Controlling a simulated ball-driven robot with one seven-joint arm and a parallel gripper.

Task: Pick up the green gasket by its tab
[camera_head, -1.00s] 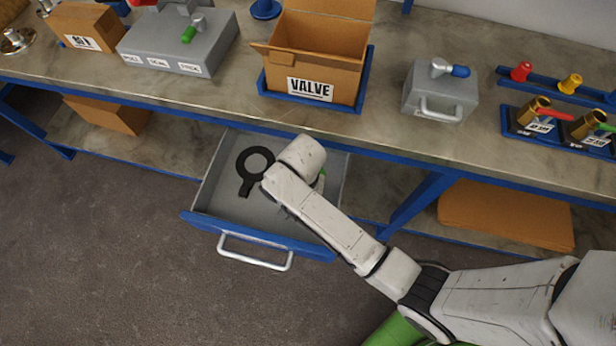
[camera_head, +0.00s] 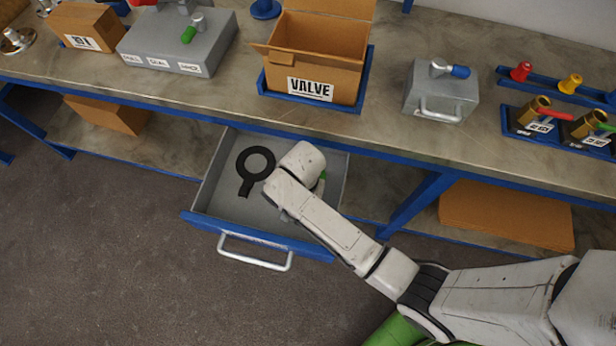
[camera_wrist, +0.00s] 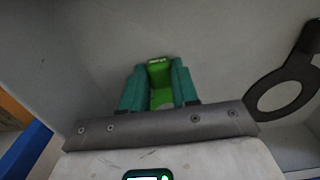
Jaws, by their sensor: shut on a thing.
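In the wrist view, a bright green piece of the gasket (camera_wrist: 160,80) stands between the two dark green fingers of my gripper (camera_wrist: 159,86). The fingers are shut on it, one on each side. The gasket's ring is not visible in the wrist view. My gripper is inside the open grey drawer (camera_head: 213,190), at its right part.
A black gasket (camera_head: 246,184) lies in the drawer, left of my wrist; it also shows at the wrist view's right (camera_wrist: 270,98). The drawer front has a metal handle (camera_head: 254,256). The bench top (camera_head: 385,125) overhangs the drawer's back and carries a VALVE box (camera_head: 322,50).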

